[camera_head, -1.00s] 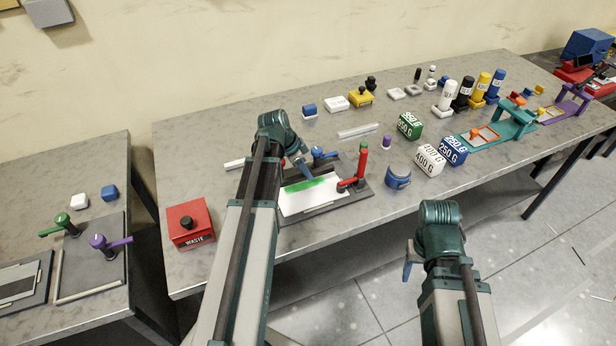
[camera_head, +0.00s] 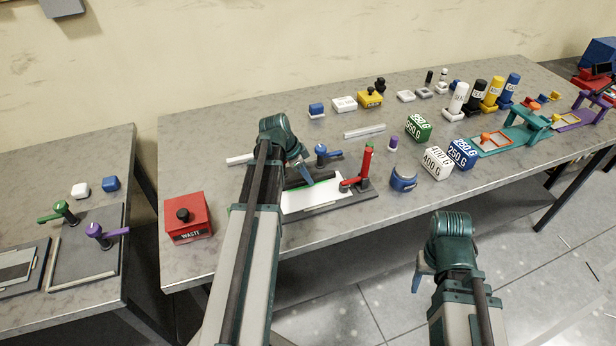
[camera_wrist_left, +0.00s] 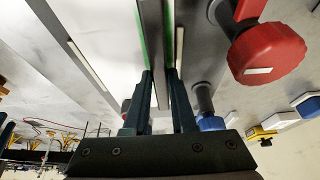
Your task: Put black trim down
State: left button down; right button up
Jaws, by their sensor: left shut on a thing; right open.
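My left gripper (camera_head: 306,180) is over the fixture at the front middle of the table, its fingers partly hidden by my arm. In the left wrist view the jaws (camera_wrist_left: 162,98) are shut on the black trim (camera_wrist_left: 152,40), a long dark strip running away from the fingers. In the head view the trim (camera_head: 298,183) shows as a dark bar over the back part of the white panel (camera_head: 318,198). Green edges show along it. I cannot tell whether it touches the panel. My right gripper (camera_head: 419,274) is open and empty, in front of the table edge.
A red-handled clamp (camera_head: 365,165) and a blue-handled clamp (camera_head: 321,152) stand by the panel. A red waste box (camera_head: 188,218) is to the left. A blue round item (camera_head: 403,178) and weight blocks (camera_head: 437,163) stand to the right.

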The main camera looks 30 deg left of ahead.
pick_arm(q)
jog(key=c, duration=0.7)
grip_release()
jog(key=shift+f, duration=0.1)
jog(key=shift+c, duration=0.2)
jog(key=shift+r+p, duration=0.55)
jog(key=p+v, duration=1)
jog(key=v, duration=0.1)
jog(key=shift+s, duration=0.15)
jog(key=s+d+n+g+y, duration=0.1)
jog(key=s+d, duration=0.3)
jog(key=d, duration=0.7)
jog(key=s+d+f+n+g+y, duration=0.1)
jog(key=s+d, duration=0.3)
jog(key=d, duration=0.7)
jog(key=s+d+n+g+y, duration=0.1)
jog(key=s+d, duration=0.4)
jog(key=d, duration=0.6)
jog(key=shift+d+f+n+g+y, duration=0.2)
jog(key=shift+n+g+y, duration=0.1)
jog(key=shift+n+y, duration=0.4)
